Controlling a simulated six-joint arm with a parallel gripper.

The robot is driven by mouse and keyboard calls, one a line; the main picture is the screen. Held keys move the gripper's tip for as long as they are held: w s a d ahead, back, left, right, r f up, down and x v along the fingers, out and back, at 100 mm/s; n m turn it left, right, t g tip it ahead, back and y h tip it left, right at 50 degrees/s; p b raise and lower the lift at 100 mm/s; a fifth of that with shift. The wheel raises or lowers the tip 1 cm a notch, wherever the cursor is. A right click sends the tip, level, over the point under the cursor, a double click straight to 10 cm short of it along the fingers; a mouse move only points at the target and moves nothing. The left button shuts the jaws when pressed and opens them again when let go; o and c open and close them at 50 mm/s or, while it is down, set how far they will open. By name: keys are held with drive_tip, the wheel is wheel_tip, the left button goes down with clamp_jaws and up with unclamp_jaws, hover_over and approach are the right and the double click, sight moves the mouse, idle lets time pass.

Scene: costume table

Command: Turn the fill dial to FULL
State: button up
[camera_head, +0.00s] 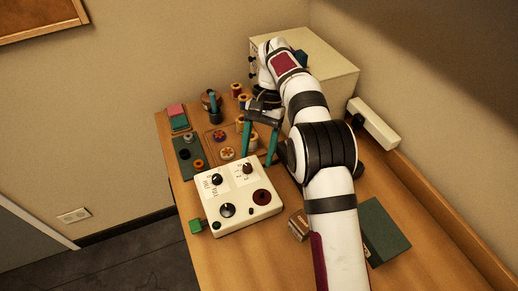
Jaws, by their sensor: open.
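A white control box (237,200) lies on the wooden table. It carries a black knob (216,179) at the upper left, a small dark red knob (247,168) at the upper right, a larger black knob (228,210) at the lower left and a dark red round part (262,197) at the lower right. The lettering is too small to read, so I cannot tell which is the fill dial or where it points. My gripper (257,159) is open, its teal fingers spread and pointing down near the box's far edge, by the small dark red knob. Contact cannot be told.
Spools, a tray and a dark cup (213,112) stand behind the box. A small brown box (299,226) and a dark green book (384,232) lie right. A large cream case (330,65) stands at the back.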

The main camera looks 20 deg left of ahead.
drive_tip(key=shift+d+r, duration=0.1)
drive_tip(key=shift+d, duration=0.15)
wheel_tip(320, 180, up, 4)
drive_tip(key=m+t, duration=0.4)
drive_tip(key=t, duration=0.1)
hover_over(216, 177)
wheel_tip(216, 177, down, 15)
drive_tip(key=shift+c, duration=0.3)
clamp_jaws()
